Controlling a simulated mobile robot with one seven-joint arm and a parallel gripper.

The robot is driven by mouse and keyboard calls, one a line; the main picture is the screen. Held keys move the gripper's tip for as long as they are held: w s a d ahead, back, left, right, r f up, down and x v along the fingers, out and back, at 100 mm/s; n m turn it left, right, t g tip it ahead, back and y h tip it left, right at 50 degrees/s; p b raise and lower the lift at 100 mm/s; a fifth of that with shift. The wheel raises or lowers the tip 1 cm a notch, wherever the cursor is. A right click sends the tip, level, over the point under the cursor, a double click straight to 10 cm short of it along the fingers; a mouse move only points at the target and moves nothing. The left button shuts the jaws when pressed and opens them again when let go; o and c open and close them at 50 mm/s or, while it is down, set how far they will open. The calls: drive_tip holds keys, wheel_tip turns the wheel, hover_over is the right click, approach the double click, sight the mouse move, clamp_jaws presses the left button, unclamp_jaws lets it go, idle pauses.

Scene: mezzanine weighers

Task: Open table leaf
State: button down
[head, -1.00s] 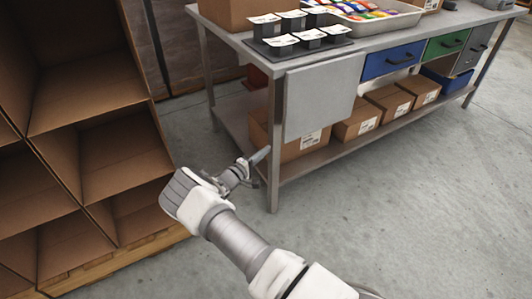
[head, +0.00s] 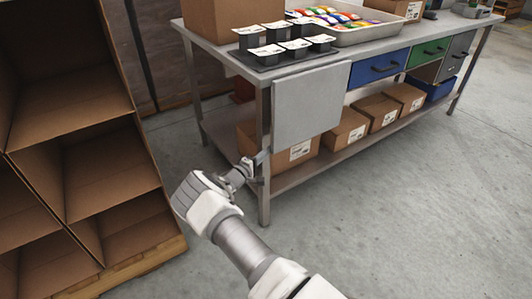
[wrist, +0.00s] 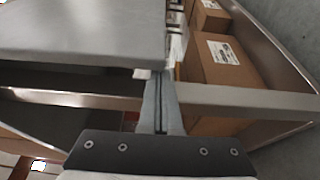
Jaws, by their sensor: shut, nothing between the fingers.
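The table leaf (head: 310,104) is a flat grey panel. It hangs straight down from the near end of the metal workbench (head: 345,47). In the wrist view the leaf (wrist: 80,35) fills the upper left, with its edge close to the fingers. My gripper (head: 264,156) is at the leaf's lower left corner, beside the bench leg. The wrist view shows my gripper (wrist: 161,90) with its two fingers together and nothing between them. I cannot tell whether the fingertips touch the leaf.
A black tray (head: 270,60) with several small tubs stands on the bench above the leaf. Cardboard boxes (head: 342,131) sit on the lower shelf. A cardboard cubby rack (head: 110,170) stands at left. The floor (head: 410,210) at right is clear.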

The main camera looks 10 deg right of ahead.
drive_tip(key=s+d+r+n+g+p, duration=0.1)
drive_tip(key=s+d+r+n+p, duration=0.15)
drive_tip(key=s+p, duration=0.45)
drive_tip(key=s+d+r+n+g+y+p, duration=0.1)
drive_tip(key=s+d+r+n+p, duration=0.2)
drive_tip(key=s+p, duration=0.45)
drive_tip(key=s+d+r+n+g+p, duration=0.15)
drive_tip(key=s+r+p, duration=0.3)
drive_tip(key=p, duration=0.45)
drive_tip(key=s+d+r+n+g+p, duration=0.1)
drive_tip(key=s+r+n+p, duration=0.2)
drive_tip(key=r+p, duration=0.4)
drive_tip(key=s+d+r+n+g+p, duration=0.1)
drive_tip(key=s+d+r+n+p, duration=0.1)
drive_tip(key=s+r+p, duration=0.3)
drive_tip(key=shift+s+r+n+p, duration=0.15)
drive_tip(key=shift+r+n+p, duration=0.35)
drive_tip(key=shift+r+p, duration=1.75)
drive_tip(key=shift+r+b, duration=0.55)
drive_tip(key=shift+b, duration=0.05)
